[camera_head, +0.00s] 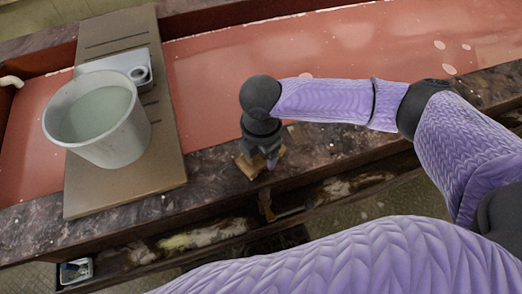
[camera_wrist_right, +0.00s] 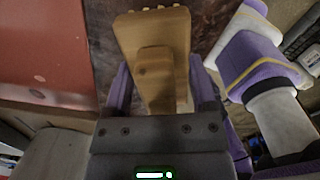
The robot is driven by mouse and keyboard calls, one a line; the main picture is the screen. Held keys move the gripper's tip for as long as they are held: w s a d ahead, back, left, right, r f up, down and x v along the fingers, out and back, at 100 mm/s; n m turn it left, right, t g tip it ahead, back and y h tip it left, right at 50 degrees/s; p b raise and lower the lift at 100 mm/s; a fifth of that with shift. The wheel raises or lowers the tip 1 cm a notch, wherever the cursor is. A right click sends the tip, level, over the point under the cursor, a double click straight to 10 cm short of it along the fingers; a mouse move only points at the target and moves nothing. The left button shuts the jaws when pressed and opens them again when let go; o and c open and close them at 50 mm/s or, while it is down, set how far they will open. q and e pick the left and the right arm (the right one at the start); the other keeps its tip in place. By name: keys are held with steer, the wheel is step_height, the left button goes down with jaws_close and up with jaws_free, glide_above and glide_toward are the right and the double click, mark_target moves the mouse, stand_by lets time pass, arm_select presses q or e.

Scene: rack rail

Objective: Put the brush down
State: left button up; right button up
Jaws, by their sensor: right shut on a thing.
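The brush (camera_wrist_right: 152,35) is a light wooden block with a raised wooden grip, and pale tufts show at its far edge in the wrist view. My right gripper (camera_wrist_right: 160,92) is shut on it, with a finger on either side of the grip. In the head view the gripper (camera_head: 262,160) points down over the dark stone ledge, and parts of the brush (camera_head: 246,168) show around its fingers. The gripper hides most of the brush there. I cannot tell whether the brush touches the ledge. My left gripper is not in view.
A pale bucket (camera_head: 118,143) of greenish liquid stands on a brown board (camera_head: 85,195) across the red basin (camera_head: 215,95), left of the gripper. The mottled dark ledge (camera_head: 210,170) is bare between board and brush. A long recess (camera_head: 330,192) runs along its near side.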

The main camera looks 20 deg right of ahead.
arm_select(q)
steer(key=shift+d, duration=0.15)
arm_select(e)
steer(key=o, duration=0.9)
steer(key=shift+o, duration=0.5)
step_height(320, 180, up, 11)
steer(key=p, duration=0.3)
steer(key=shift+r, duration=0.65)
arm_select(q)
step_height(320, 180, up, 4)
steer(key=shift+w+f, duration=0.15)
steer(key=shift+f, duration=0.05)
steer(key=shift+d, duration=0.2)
